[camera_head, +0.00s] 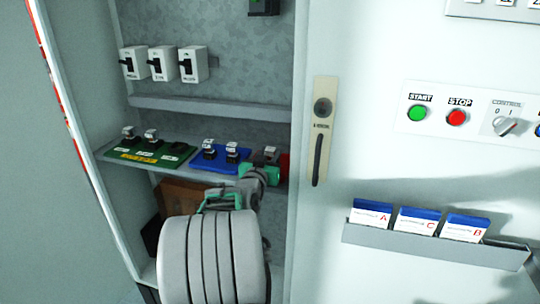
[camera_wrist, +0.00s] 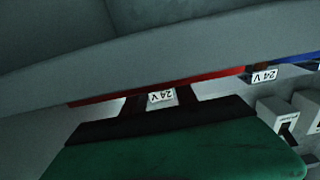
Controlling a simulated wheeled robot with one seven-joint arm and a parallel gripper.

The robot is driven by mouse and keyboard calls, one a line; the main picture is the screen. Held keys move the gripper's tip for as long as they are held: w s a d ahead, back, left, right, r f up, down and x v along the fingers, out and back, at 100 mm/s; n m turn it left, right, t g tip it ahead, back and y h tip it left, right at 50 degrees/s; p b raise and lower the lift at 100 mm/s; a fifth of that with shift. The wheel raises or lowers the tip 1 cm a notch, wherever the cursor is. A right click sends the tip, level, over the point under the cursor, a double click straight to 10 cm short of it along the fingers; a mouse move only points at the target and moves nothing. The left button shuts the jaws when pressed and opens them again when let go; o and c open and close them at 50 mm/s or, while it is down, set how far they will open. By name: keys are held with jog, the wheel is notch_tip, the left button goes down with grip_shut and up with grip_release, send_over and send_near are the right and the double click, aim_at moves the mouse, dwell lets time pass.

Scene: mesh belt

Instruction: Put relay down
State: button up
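A relay with a white 24 V label (camera_wrist: 162,96) sits between the two dark fingers of my gripper (camera_wrist: 160,101), which look closed on its sides. In the head view, the relay's pale top (camera_head: 270,152) shows just beyond my teal gripper (camera_head: 262,172), at the right end of the shelf. A red base (camera_head: 284,166) shows beside the gripper, mostly hidden by it. Its red edge (camera_wrist: 215,77) also shows in the wrist view, close to the fingers. Whether the relay touches the red base is hidden.
The shelf carries a green base (camera_head: 140,155) with two relays at its left and middle, and a blue base (camera_head: 217,163) with two relays. Three white switches (camera_head: 163,64) are above. The cabinet's right door panel (camera_head: 340,130) stands close beside my gripper.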

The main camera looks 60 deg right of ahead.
jog(key=o, duration=0.4)
jog(key=shift+r, duration=0.2)
jog(key=s+a+b, duration=0.1)
jog(key=s+a, duration=0.1)
jog(key=a, duration=1)
jog(key=w+a+f+n+t+y, duration=0.25)
jog(key=w+a+f+y, duration=0.35)
jog(key=a, duration=0.4)
jog(key=w+a+f+n+t+y, duration=0.1)
jog(key=w+a+f+n+y, duration=0.4)
jog(key=w+a, duration=0.4)
jog(key=s+a+f+n+g+y, duration=0.1)
jog(key=s+a+f+n+y, duration=0.1)
jog(key=a, duration=0.7)
jog(key=s+a+f+n+g+y, duration=0.2)
jog(key=s+a+n, duration=0.1)
jog(key=a, duration=0.6)
jog(key=s+a+f+n+g+y, duration=0.1)
jog(key=s+a+f+n+y, duration=0.1)
jog(key=a, duration=0.7)
jog(key=shift+s+a+f+n+y, duration=0.1)
jog(key=shift+s+f+n+y, duration=0.2)
jog(key=shift+s+n+y, duration=0.5)
